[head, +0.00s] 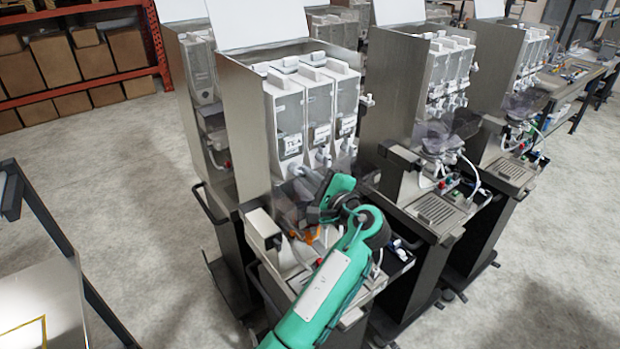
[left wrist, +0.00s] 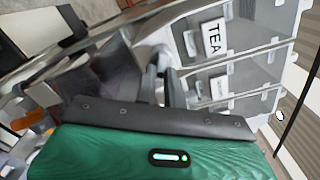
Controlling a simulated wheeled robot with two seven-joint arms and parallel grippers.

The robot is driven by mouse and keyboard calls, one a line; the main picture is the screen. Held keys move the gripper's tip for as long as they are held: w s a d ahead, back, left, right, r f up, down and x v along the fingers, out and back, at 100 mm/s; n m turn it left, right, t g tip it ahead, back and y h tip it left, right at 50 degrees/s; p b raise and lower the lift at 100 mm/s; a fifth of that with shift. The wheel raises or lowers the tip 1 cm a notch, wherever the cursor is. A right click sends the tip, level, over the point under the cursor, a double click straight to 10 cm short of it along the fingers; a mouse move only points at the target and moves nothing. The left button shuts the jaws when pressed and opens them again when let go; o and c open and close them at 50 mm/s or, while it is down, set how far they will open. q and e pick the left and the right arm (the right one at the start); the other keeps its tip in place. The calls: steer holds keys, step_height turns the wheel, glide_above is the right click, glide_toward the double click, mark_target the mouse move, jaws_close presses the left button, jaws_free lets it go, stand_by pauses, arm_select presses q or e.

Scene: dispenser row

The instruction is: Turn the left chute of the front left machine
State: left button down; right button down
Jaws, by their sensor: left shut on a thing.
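The front left machine (head: 240,110) is a metal cabinet with white canisters side by side. The left canister (head: 290,108) bears a TEA label, also readable in the left wrist view (left wrist: 213,37). The left chute (head: 295,169) is a white spout under that canister. In the left wrist view, the white chute (left wrist: 155,50) shows at the tips of my left gripper (left wrist: 162,82), whose two dark fingers are close together on it. In the head view my green left arm hides most of the gripper. My right gripper is in neither view.
Translucent dark mixing parts (head: 297,200) sit below the canisters, close to my left gripper. More machines (head: 420,100) stand to the right and behind. A table (head: 40,305) is at the left, with open floor (head: 110,170) between.

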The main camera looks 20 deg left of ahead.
arm_select(q)
steer(key=c, duration=1.5)
jaws_free()
